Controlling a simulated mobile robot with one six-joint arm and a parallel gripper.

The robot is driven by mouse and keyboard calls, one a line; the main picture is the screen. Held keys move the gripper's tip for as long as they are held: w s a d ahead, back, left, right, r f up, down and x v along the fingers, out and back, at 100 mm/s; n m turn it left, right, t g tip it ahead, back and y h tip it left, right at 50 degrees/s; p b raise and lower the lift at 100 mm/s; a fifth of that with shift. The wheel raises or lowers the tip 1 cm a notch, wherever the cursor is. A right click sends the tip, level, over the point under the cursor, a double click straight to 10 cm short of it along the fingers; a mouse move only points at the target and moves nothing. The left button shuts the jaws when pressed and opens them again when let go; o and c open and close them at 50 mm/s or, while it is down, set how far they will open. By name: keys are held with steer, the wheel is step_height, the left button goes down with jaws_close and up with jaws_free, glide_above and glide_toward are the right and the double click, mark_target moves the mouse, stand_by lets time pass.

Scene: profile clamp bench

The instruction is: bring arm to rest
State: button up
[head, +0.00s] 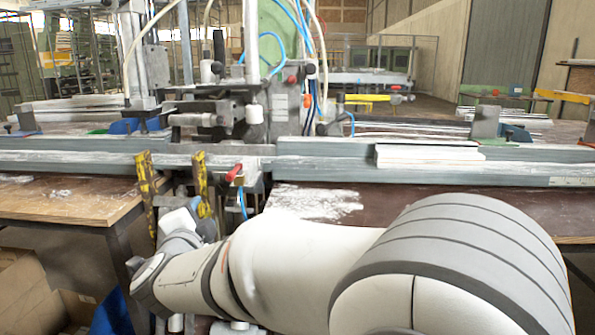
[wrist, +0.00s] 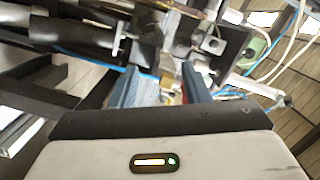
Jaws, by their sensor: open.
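My gripper (head: 172,166) is at the left of centre in the head view, in front of the clamp bench. Its two worn yellow-and-black fingers point away from me and stand well apart. In the wrist view my gripper (wrist: 160,76) shows the two fingers spread, with machine parts beyond and nothing seen held between them. My arm reaches across the lower right of the head view and hides part of the bench front. The clamp unit (head: 228,112) with its red-tipped lever (head: 234,172) stands just beyond and to the right of the fingers.
A long grey rail (head: 330,160) runs across the bench, with white profiles (head: 428,153) on its right part. A wooden table (head: 70,200) stands at left, with cardboard boxes (head: 35,290) below. Hoses and cables (head: 310,60) hang around the clamp unit.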

steer(key=d+r+n+g+y+p, duration=0.1)
steer(key=d+r+n+p, duration=0.1)
steer(key=r+p, duration=0.1)
steer(key=w+d+r+n+y+p, duration=0.1)
steer(key=d+r+n+p, duration=0.1)
steer(key=r+p, duration=0.1)
steer(key=d+r+n+g+y+p, duration=0.1)
steer(key=d+r+p, duration=0.1)
steer(key=r+p, duration=0.1)
steer(key=shift+w+d+n+g+y, duration=0.15)
steer(key=shift+d+n+g+y, duration=0.15)
steer(key=shift+d+n, duration=0.1)
steer(key=s+d+r+n+g+h+p, duration=0.2)
steer(key=s+d+g+p, duration=0.4)
steer(key=s+d+p, duration=0.4)
steer(key=s+d+r+n+g+h+p, duration=0.2)
steer(key=s+d+n+g+p, duration=0.3)
steer(key=s+d+p, duration=0.5)
steer(key=s+d+r+g, duration=0.1)
steer(key=s+d, duration=0.2)
steer(key=d, duration=0.4)
steer(key=shift+s+d+h, duration=0.3)
steer(key=shift+s+d, duration=0.1)
